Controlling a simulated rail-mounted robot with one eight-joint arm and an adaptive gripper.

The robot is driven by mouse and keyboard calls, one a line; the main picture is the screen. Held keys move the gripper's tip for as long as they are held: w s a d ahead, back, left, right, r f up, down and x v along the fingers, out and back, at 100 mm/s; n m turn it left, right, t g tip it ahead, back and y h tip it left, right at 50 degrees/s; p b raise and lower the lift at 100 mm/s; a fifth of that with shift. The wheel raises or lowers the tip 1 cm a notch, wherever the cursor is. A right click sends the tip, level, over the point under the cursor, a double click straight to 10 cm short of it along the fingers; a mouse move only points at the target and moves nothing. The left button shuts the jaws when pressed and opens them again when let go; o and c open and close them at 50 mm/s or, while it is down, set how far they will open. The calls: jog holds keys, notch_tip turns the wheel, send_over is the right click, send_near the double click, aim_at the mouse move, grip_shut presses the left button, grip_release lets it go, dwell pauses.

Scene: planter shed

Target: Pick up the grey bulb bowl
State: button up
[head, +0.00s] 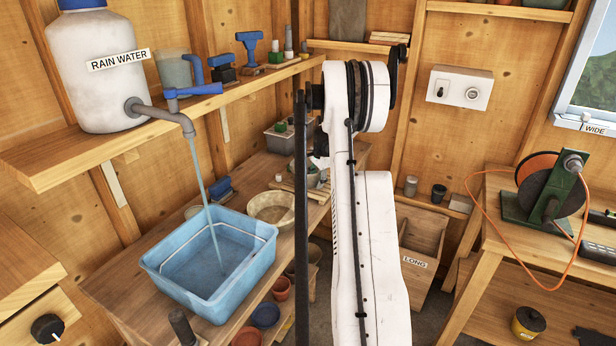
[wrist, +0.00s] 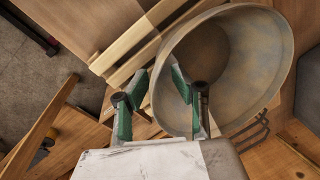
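A large grey-brown bowl (wrist: 238,70), which fits the grey bulb bowl, fills the upper right of the wrist view, its hollow side facing the camera. My gripper (wrist: 160,76) has two green-padded fingers with a clear gap between their tips. The bowl's left rim shows in that gap; the right finger overlaps the inside of the bowl and the left finger is outside it. I cannot tell whether either finger touches it. In the head view my white arm hides the gripper. A pale bowl (head: 271,206) stands on the bench there; I cannot tell whether it is the same one.
A blue basin (head: 208,262) sits under a running tap (head: 172,112) on the bench. Wooden slats (wrist: 140,45) lie beside the bowl in the wrist view. A wooden bin marked LONG (head: 421,245) stands right of my arm. A cable reel (head: 548,190) is on the right table.

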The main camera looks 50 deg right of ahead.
jog(key=shift+f, duration=0.2)
grip_shut()
jog(key=shift+r, duration=0.15)
